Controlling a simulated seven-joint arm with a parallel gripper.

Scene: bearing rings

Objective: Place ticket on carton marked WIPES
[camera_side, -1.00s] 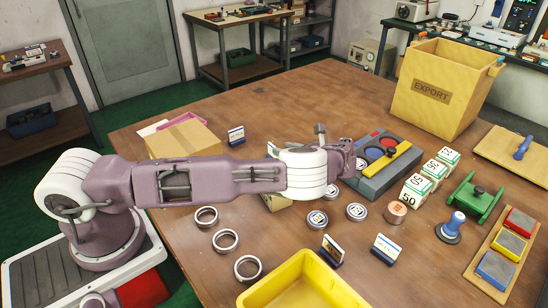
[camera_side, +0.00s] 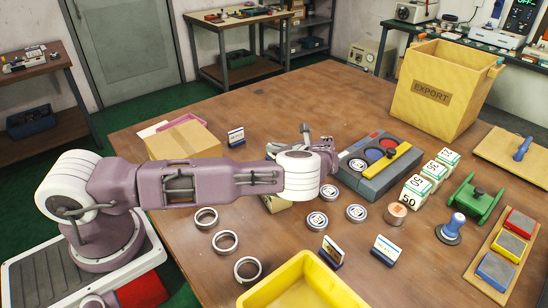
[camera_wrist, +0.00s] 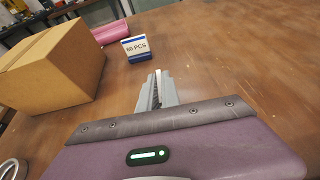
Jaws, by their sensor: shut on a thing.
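My gripper (camera_wrist: 157,92) is shut on a thin pale thing (camera_wrist: 158,76), seen edge-on between the fingers; I cannot tell for sure that it is the ticket. In the side view my gripper (camera_side: 272,150) is above the table behind my white wrist, mostly hidden. A brown carton (camera_side: 183,136) stands at the back left; it also shows at the left of the wrist view (camera_wrist: 52,66). No WIPES marking is readable on it. Another low box (camera_side: 277,203) is mostly hidden under my arm, and its marking does not show.
A "60 PCS" card (camera_wrist: 135,48) in a blue stand is beside the carton. Rings (camera_side: 225,241), round tins (camera_side: 317,220), two more cards (camera_side: 386,250) and a yellow bin (camera_side: 305,280) lie nearer. A grey fixture (camera_side: 375,178) is at right. The back middle is clear.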

